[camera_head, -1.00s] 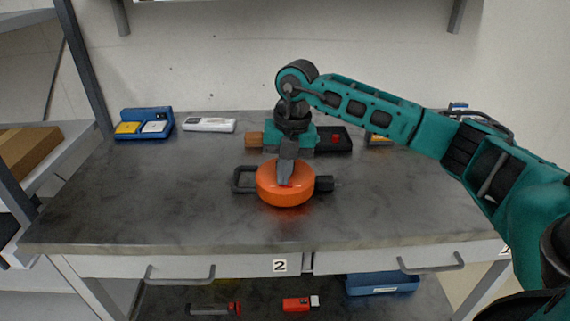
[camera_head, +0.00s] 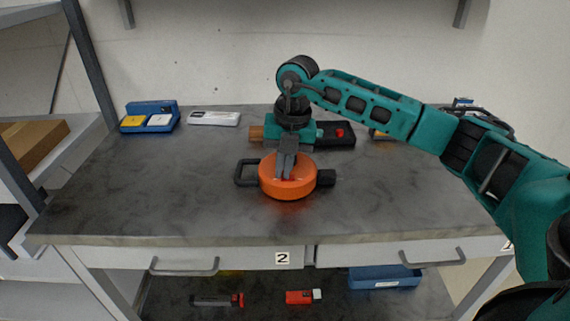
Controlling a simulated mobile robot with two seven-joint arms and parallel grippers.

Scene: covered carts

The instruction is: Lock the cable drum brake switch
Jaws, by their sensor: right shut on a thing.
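The orange round cable drum (camera_head: 270,190) lies on the grey worktop, with a black handle loop (camera_head: 246,173) on its left and a dark knob (camera_head: 326,178) on its right. My right gripper (camera_head: 287,176) points down into the middle of the drum's top. Its fingers are close together, shut on the small red brake switch (camera_head: 285,179). The fingers hide most of the switch, so its position cannot be told. My left gripper is out of view.
Behind the drum lies a dark tool with a red button (camera_head: 340,132). A blue case (camera_head: 150,116) and a white device (camera_head: 214,118) lie at the back left. The worktop (camera_head: 150,200) is clear left and right of the drum. Drawers and a lower shelf are below.

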